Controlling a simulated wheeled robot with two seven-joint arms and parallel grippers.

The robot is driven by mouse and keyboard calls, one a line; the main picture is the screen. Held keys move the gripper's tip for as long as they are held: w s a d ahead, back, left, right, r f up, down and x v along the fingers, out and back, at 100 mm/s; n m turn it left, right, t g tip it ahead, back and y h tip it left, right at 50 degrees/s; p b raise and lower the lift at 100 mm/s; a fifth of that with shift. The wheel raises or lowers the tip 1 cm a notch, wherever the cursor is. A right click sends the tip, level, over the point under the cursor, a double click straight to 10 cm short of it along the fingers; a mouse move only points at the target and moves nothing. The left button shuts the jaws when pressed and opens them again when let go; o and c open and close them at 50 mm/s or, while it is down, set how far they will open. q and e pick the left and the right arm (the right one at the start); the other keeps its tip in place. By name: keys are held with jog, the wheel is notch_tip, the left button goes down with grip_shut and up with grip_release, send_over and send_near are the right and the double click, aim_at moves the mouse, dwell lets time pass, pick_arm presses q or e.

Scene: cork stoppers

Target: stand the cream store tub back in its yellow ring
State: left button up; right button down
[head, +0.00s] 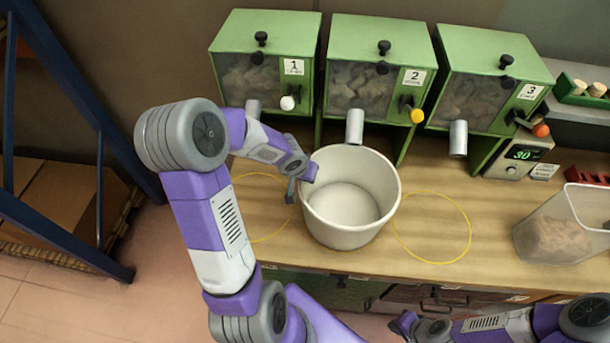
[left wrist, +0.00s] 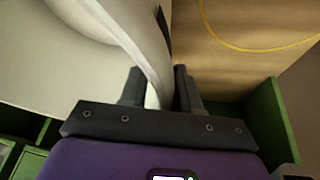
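The cream store tub (head: 378,218) is between two yellow rings on the wooden counter. It is empty and looks roughly upright; I cannot tell whether its base touches the counter. The left yellow ring (head: 238,178) is partly hidden by my arm and the tub. The right yellow ring (head: 470,228) is bare inside. My left gripper (head: 297,186) is at the tub's left rim. In the left wrist view, my left gripper (left wrist: 160,90) has its fingers on either side of the tub wall (left wrist: 110,35), closed on it. My right gripper (head: 402,323) is low at the front edge, away from the tub; its fingers are unclear.
Green dispensers 1 (head: 265,30), 2 (head: 380,45) and 3 (head: 490,55) stand behind, their spouts near the tub's back. A clear bin (head: 568,235) with brownish contents stands at right. A green-digit display (head: 522,154) is beside dispenser 3. Drawers lie below the counter.

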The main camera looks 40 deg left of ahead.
pick_arm(q)
jog(key=shift+r, duration=0.1)
jog(key=shift+r+p, duration=0.2)
jog(key=shift+p, duration=0.1)
jog(key=p+v, duration=0.6)
jog(key=v, duration=0.5)
jog(key=shift+s+r, duration=0.2)
jog(key=shift+r, duration=0.15)
